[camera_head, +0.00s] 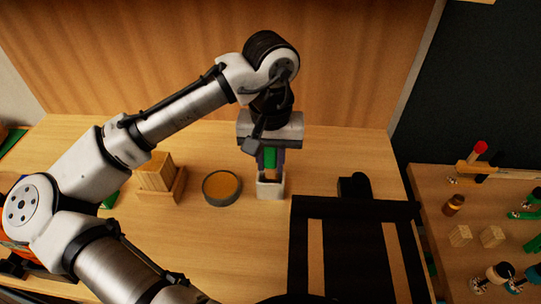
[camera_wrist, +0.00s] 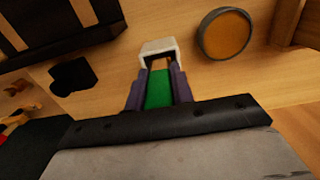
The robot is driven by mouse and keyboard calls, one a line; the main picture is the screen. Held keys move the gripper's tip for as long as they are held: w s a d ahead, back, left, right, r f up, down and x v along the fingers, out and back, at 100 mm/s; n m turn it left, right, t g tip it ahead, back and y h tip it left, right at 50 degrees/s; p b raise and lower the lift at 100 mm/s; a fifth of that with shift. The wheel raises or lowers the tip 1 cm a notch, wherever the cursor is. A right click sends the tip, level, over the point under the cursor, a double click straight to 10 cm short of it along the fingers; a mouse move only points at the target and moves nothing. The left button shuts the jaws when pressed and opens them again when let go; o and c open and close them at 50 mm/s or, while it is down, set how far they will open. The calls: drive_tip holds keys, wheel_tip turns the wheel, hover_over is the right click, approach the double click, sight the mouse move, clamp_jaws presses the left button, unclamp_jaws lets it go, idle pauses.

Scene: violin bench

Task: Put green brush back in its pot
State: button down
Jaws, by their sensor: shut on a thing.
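The green brush (camera_head: 270,157) is held upright between the fingers of my gripper (camera_head: 270,162), which is shut on it. In the wrist view the brush's green handle (camera_wrist: 159,90) shows between the two purple-grey fingers (camera_wrist: 159,92). The white pot (camera_head: 270,188) stands on the bench directly below the gripper. Its pale rim also shows in the wrist view (camera_wrist: 158,47), just beyond the fingertips. The brush's lower end is at or inside the pot's opening; I cannot tell how deep it is or whether it touches the bottom.
A round tin with an amber top (camera_head: 221,188) stands just left of the pot. Further left is a wooden block in a holder (camera_head: 160,176). A black case-like frame (camera_head: 355,210) lies at right. A side table (camera_head: 440,185) holds several small items.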

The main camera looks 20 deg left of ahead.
drive_tip(key=c, duration=1.1)
unclamp_jaws()
wheel_tip(320, 180, up, 14)
drive_tip(key=shift+f, duration=0.15)
